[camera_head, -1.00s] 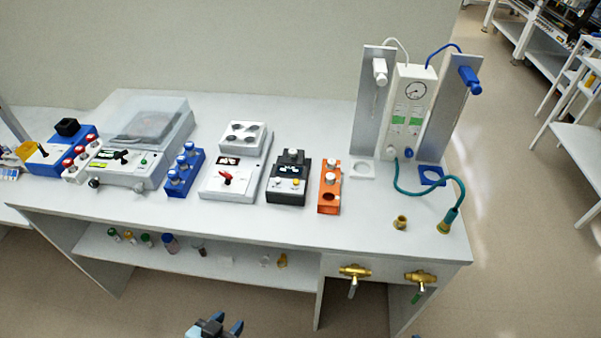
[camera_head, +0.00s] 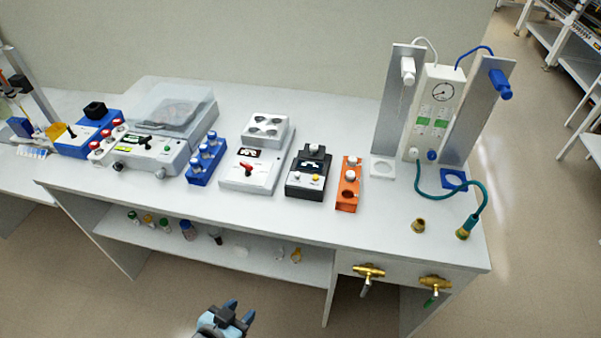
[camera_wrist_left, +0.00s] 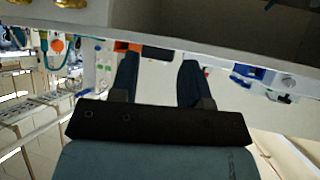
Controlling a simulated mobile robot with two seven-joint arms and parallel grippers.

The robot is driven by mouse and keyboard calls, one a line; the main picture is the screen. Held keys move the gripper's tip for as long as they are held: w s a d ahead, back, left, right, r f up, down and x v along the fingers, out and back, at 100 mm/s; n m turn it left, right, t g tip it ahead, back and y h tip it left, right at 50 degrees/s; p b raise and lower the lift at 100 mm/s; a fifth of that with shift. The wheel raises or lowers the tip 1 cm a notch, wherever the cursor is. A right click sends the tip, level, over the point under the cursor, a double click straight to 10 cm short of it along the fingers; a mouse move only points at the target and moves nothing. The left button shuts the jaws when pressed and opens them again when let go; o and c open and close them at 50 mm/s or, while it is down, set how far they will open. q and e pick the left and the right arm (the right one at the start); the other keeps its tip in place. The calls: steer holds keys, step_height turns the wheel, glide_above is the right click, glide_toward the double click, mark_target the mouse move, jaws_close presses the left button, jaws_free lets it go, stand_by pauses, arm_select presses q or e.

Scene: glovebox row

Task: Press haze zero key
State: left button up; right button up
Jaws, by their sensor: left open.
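A black bench meter (camera_head: 309,173) with a small lit display and a round lid stands mid-bench. A white key (camera_head: 297,175) and a yellow key (camera_head: 314,178) sit on its front panel; their labels are too small to read, so I cannot tell which is haze zero. My left gripper (camera_head: 241,311) is open and empty, in front of the bench and well apart from the meter. In the left wrist view the open fingers (camera_wrist_left: 159,62) show with nothing between them. My right gripper is not in view.
An orange rack (camera_head: 348,196) stands close right of the meter, and a white instrument with a red knob (camera_head: 246,172) stands left. Brass valves (camera_head: 369,271) stick out from the bench front at right. Small bottles stand on the shelf (camera_head: 215,249) below. Floor in front is clear.

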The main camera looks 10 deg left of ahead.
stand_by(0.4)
arm_select(q)
jaws_close()
stand_by(1.6)
